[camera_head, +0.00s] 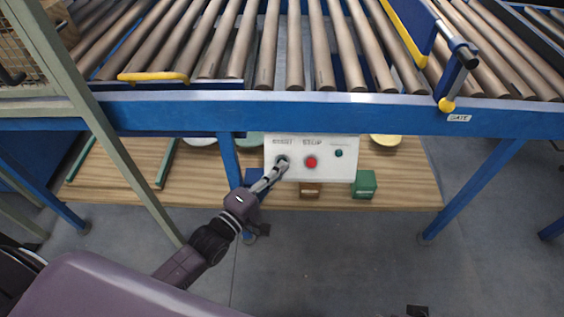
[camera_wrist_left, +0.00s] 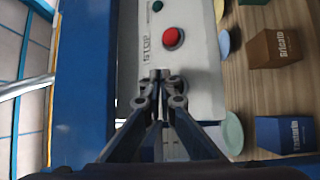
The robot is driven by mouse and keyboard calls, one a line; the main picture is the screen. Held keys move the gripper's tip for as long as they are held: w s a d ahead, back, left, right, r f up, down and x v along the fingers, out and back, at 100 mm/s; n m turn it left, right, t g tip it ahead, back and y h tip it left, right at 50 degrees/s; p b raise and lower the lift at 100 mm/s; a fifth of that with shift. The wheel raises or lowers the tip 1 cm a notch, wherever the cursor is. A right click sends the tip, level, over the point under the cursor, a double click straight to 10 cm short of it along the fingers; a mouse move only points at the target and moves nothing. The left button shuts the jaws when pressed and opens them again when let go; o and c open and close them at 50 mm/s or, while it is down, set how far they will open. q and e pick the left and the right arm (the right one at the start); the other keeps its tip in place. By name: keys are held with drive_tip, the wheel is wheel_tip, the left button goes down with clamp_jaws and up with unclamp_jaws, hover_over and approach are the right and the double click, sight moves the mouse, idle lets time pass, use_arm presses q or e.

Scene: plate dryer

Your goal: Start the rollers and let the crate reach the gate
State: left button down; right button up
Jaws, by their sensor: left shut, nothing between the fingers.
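The white control box (camera_head: 325,163) hangs below the blue front rail of the roller conveyor. It carries a red STOP button (camera_head: 311,162), which also shows in the left wrist view (camera_wrist_left: 172,38). A small dark green light or button (camera_head: 339,153) is to the right of it. My left gripper (camera_head: 282,164) is shut and empty, its tips at the green START button, which they mostly cover. I cannot tell whether they press it. The rollers (camera_head: 295,50) are bare in view. The gate (camera_head: 408,28), blue and yellow, stands across them at the right, above the GATE label (camera_head: 459,118). No crate is clearly visible on the rollers.
A wooden lower shelf (camera_head: 230,190) holds a green box (camera_head: 364,184), a brown box (camera_head: 309,190) and several plates. A yellow handle (camera_head: 153,76) lies along the rail at left. A green post (camera_head: 100,130) and mesh cage stand at left. Blue legs reach the grey floor.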

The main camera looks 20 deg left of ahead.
use_arm(q)
drive_tip(key=shift+w+a+f, duration=0.1)
drive_tip(key=shift+w+f, duration=0.05)
drive_tip(key=shift+w, duration=0.1)
use_arm(e)
drive_tip(key=shift+r, duration=0.25)
use_arm(q)
drive_tip(key=shift+w+f, duration=0.1)
drive_tip(key=shift+w, duration=0.05)
use_arm(e)
drive_tip(key=shift+s, duration=0.1)
